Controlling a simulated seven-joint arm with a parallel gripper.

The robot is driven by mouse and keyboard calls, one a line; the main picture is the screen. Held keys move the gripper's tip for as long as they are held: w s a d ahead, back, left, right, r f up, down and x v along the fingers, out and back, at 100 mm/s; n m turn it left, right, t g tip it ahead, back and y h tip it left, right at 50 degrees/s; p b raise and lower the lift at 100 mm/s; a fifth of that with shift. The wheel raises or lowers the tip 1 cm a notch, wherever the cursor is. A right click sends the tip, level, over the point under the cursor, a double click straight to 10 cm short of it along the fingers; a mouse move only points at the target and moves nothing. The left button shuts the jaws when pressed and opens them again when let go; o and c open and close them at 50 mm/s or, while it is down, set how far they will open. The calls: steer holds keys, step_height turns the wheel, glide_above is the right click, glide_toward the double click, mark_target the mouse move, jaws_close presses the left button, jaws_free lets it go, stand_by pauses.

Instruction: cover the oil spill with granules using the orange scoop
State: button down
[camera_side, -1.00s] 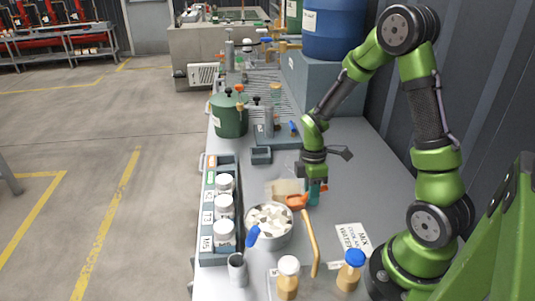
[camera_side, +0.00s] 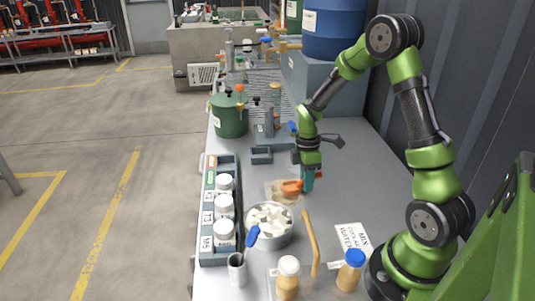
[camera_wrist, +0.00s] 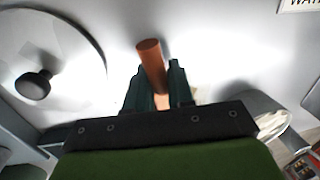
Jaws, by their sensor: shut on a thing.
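My gripper (camera_side: 308,182) is shut on the orange scoop (camera_side: 292,186), low over the middle of the grey bench. In the wrist view the brown-orange handle (camera_wrist: 151,58) sticks up between my two dark fingers (camera_wrist: 160,88). A tan patch (camera_side: 277,195) lies on the bench beside and partly under the scoop; it may be the oil spill, but I cannot tell how much of it granules cover. The scoop's contents are not clear. A round metal bowl (camera_side: 283,241) of white chunks stands just in front of the patch, with a blue-handled tool (camera_side: 252,237) at it.
A rack (camera_side: 208,250) of white-lidded jars stands left of the bowl. A wooden handle (camera_side: 310,240) and two bottles (camera_side: 288,279) (camera_side: 350,272) are at the front. A green pot (camera_side: 229,118) and small grey tray (camera_side: 261,156) stand behind. The bench's right middle is clear.

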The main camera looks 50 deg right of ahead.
mark_target(288, 178)
steer(key=shift+w+d+f, duration=0.15)
steer(key=shift+w+d, duration=0.95)
steer(key=shift+d, duration=0.05)
steer(key=shift+w+d, duration=1)
steer(key=shift+d, duration=0.05)
steer(key=shift+w+a, duration=0.75)
steer(key=shift+w, duration=0.05)
steer(key=shift+s+a, duration=1.15)
steer(key=shift+a, duration=0.1)
steer(key=shift+s+a, duration=3.55)
steer(key=shift+s, duration=0.05)
steer(key=shift+w+a, duration=0.8)
steer(key=shift+w+d, duration=4.75)
steer(key=shift+d, duration=0.05)
steer(key=shift+r, duration=0.2)
